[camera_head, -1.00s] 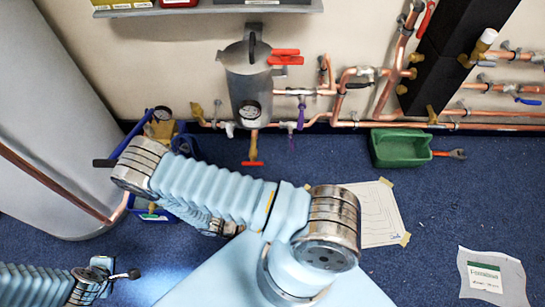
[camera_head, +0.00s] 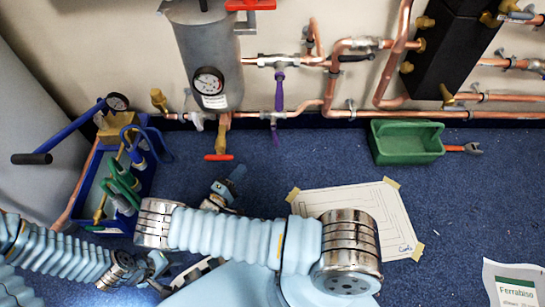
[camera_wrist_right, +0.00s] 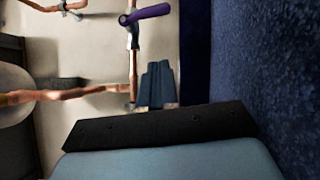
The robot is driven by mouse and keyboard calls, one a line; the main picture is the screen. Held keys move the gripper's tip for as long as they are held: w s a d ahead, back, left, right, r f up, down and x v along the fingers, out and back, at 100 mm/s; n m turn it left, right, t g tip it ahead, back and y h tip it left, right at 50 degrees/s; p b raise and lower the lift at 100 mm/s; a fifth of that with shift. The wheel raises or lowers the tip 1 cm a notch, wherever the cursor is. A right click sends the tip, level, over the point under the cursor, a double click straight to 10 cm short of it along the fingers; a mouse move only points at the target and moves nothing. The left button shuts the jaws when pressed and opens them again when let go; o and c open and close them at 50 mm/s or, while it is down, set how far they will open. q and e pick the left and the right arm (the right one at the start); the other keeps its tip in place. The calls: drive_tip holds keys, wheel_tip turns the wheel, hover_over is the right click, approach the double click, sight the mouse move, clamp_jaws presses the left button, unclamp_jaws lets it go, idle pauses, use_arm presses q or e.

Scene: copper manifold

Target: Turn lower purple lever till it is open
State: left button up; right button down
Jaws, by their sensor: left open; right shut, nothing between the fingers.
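The lower purple lever (camera_head: 276,132) hangs down from its valve on the low copper pipe, across the pipe's line. In the right wrist view a purple lever (camera_wrist_right: 147,13), which seems to be the same one, is at the top. The upper purple lever (camera_head: 279,88) also hangs down, just above it. My right gripper (camera_head: 236,174) is shut and empty, left of and below the lower lever, apart from it; its fingers also show in the right wrist view (camera_wrist_right: 157,85). My left gripper (camera_head: 160,265) is open at the lower left, far from the levers.
A grey vessel (camera_head: 208,50) with a gauge stands left of the levers, a red-handled valve (camera_head: 218,157) below it. A blue tool caddy (camera_head: 83,205) is at left, a green tray (camera_head: 405,143) at right. Paper (camera_head: 355,215) lies on the blue floor.

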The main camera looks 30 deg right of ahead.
sight(275, 137)
drive_tip(key=s+d+b+x, duration=0.1)
drive_tip(key=s+x, duration=0.1)
drive_tip(key=x, duration=1)
drive_tip(key=shift+d+r, duration=0.35)
drive_tip(key=shift+d, duration=0.05)
drive_tip(key=shift+s, duration=0.15)
